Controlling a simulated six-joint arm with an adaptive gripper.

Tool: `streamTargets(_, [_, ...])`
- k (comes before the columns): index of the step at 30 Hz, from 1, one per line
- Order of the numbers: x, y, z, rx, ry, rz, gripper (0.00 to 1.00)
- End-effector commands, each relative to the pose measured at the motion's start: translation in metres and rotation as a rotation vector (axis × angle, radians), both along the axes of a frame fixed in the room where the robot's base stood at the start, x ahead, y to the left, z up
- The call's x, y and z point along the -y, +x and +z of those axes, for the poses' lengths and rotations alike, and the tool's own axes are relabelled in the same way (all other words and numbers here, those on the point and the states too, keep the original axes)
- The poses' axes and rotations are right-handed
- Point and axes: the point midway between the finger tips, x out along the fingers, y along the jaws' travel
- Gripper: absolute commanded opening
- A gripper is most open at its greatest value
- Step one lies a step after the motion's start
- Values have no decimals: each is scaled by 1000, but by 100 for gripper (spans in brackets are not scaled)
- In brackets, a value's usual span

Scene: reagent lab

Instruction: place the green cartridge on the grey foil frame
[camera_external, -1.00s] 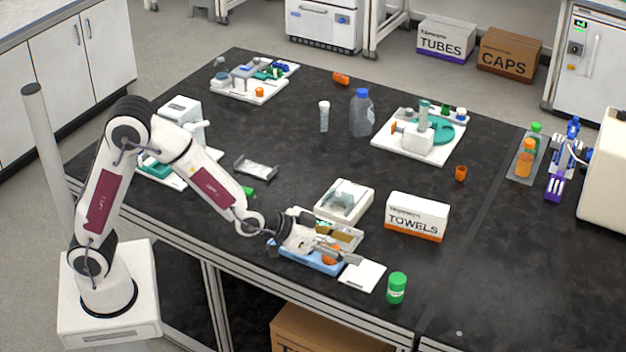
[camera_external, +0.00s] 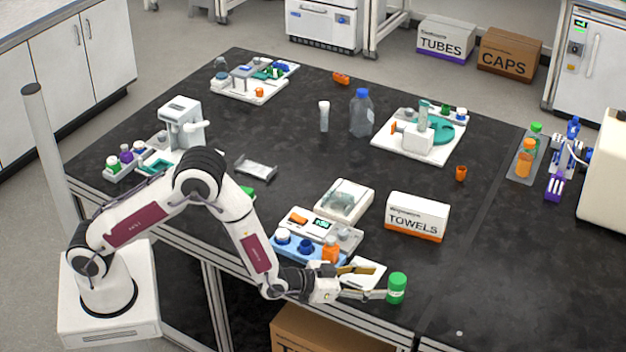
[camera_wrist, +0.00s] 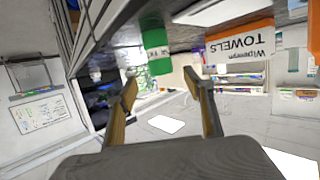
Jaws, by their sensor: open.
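A small flat green piece (camera_external: 248,191), which may be the green cartridge, lies on the black bench behind my arm, partly hidden by it. A grey frame with raised ends (camera_external: 256,167), which looks like the grey foil frame, sits just behind it; I see nothing on it. In the wrist view, the jar (camera_wrist: 155,52) is ahead of my open gripper (camera_wrist: 160,82), offset toward the picture's top and not held.
A white pad (camera_external: 366,270) lies by my fingers. Left of it are a blue tray (camera_external: 290,254) with small containers and a scale (camera_external: 342,237). A towels box (camera_external: 417,217) stands behind. The bench between the grey frame and the back bottles is clear.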

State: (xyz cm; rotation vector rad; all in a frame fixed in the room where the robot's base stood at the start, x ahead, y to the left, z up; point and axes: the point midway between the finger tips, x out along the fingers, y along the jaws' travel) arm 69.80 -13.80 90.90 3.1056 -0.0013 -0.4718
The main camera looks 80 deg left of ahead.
Motion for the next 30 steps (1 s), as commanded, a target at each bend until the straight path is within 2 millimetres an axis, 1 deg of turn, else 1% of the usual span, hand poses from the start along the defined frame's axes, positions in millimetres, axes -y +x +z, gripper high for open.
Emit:
streamTargets(12, [0,1,-1,2,0,1,52])
streamTargets(24, [-1,23,-7,2,1,2,52])
streamTargets(30, [0,26,-8,2,0,1,52])
